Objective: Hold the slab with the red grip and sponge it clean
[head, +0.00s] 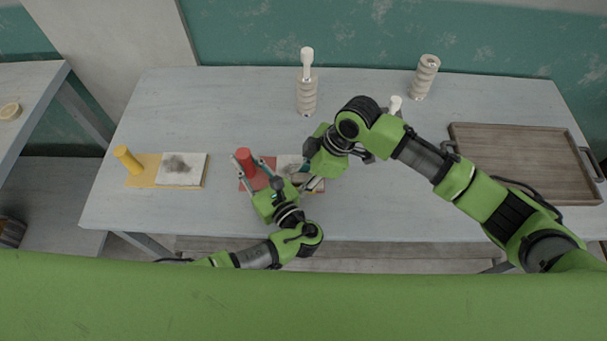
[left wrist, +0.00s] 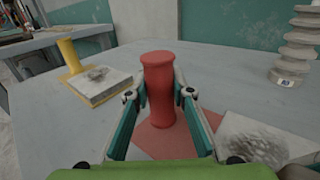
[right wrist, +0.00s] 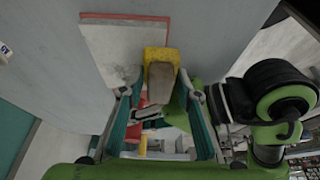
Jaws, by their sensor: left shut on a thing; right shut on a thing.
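The red grip (head: 244,158) stands upright on a red board (head: 262,177). My left gripper (left wrist: 159,94) is shut around the grip, one finger on each side. A pale slab (head: 287,162) lies on the same board, partly hidden by my right gripper in the head view. In the left wrist view the slab (left wrist: 255,142) carries a dark smudge. My right gripper (right wrist: 162,94) is shut on a yellow sponge (right wrist: 158,54) with a brownish face. The sponge is over or beside the slab edge in the right wrist view; I cannot tell whether they touch.
A yellow board (head: 140,178) with a yellow grip (head: 127,159) and a stained slab (head: 181,169) lies at the left. Ribbed pale stands (head: 306,97) (head: 426,78) are at the back. A brown wooden tray (head: 525,129) is at the right. The table between the boards is clear.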

